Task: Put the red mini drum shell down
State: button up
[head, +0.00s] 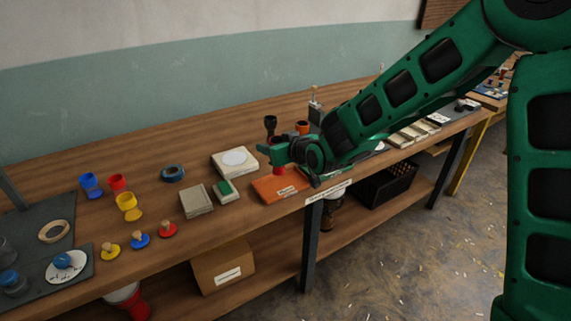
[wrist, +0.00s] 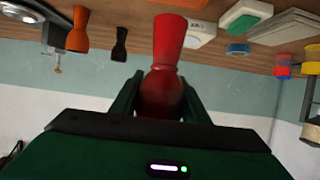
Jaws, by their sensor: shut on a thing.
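My gripper (head: 268,156) is shut on the red mini drum shell (wrist: 169,45), a goblet shape with a narrow waist. In the wrist view, which looks upside down, the fingers (wrist: 158,92) close on its rounder part from both sides. In the head view only a little of the red shell (head: 278,170) shows below the gripper, over or close to the orange mat (head: 281,189). I cannot tell whether its lower end touches anything.
A dark goblet drum (head: 270,124) and an orange one (head: 302,128) stand behind the gripper. A cream box (head: 235,162), a green-topped block (head: 226,190) and grey slabs (head: 196,201) lie to the left. Blue, red and yellow cups stand farther left.

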jog(key=w+d+f, duration=0.1)
jog(key=w+f, duration=0.1)
jog(key=w+d+f, duration=0.1)
jog(key=w+f, duration=0.1)
jog(key=f, duration=0.1)
jog(key=w+d+f, duration=0.2)
jog(key=f, duration=0.1)
jog(key=shift+w+f, duration=0.1)
jog(key=shift+f, duration=0.15)
jog(key=o, duration=1.2)
jog(key=shift+c, duration=0.2)
jog(key=shift+r, duration=0.1)
jog(key=v, duration=1.2)
